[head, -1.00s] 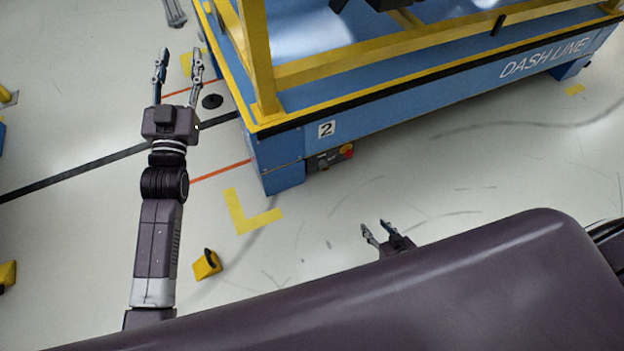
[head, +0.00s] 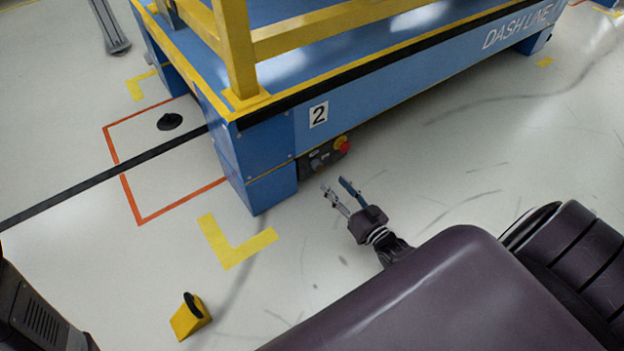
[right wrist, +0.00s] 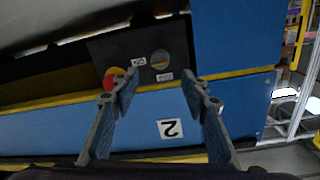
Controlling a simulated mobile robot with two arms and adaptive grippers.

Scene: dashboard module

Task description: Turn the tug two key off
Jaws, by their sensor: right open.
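The blue tug (head: 400,95) bears a "2" plate (head: 318,114) on its side. Below its edge hangs a dark control panel (head: 318,160) with a red button (head: 342,144). In the right wrist view the panel (right wrist: 180,42) shows a round grey switch (right wrist: 160,59) between two small white labels, with the red button (right wrist: 112,77) beside it. The key's turn position is too small to tell. My right gripper (head: 334,186) is open and empty, just short of the panel and apart from it. The switch appears beyond the gap between its fingers (right wrist: 160,86). My left gripper is out of view.
A yellow wedge block (head: 190,318) lies on the floor at lower left. A black disc (head: 169,121) lies inside an orange floor outline. The tug's blue corner leg (head: 262,180) stands left of the panel. Floor right of my right gripper is clear.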

